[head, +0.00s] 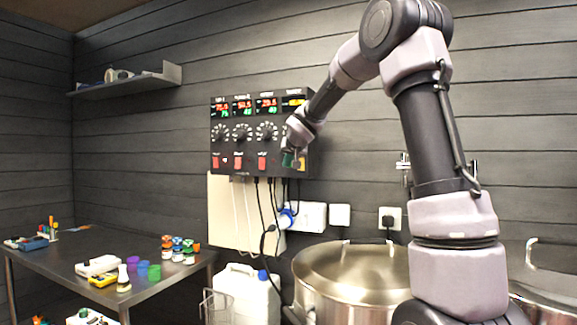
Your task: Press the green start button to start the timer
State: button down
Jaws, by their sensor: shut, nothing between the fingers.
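The black control panel (245,172) hangs on the dark plank wall. It has lit red and green displays, a row of dials and several red switches along its lower part. The green start button (287,160) shows at the panel's lower right, partly covered by my gripper. A yellow button sits just right of it. My gripper (294,161) is shut and empty, with its tip in front of or at the green button. I cannot tell whether it touches it.
A steel pot with a lid (345,268) stands below the panel, beside a white canister (246,294). Cables and a blue plug (286,218) hang under the panel. A metal table (62,262) with small bottles and instruments is at left. A shelf (130,84) is above it.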

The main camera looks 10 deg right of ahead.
dwell(0.4)
jog(key=shift+s+a, duration=0.45)
jog(key=shift+s, duration=0.15)
jog(key=s+a, duration=0.1)
jog(key=s, duration=0.1)
jog(key=s+a, duration=0.2)
dwell(0.3)
dwell(0.6)
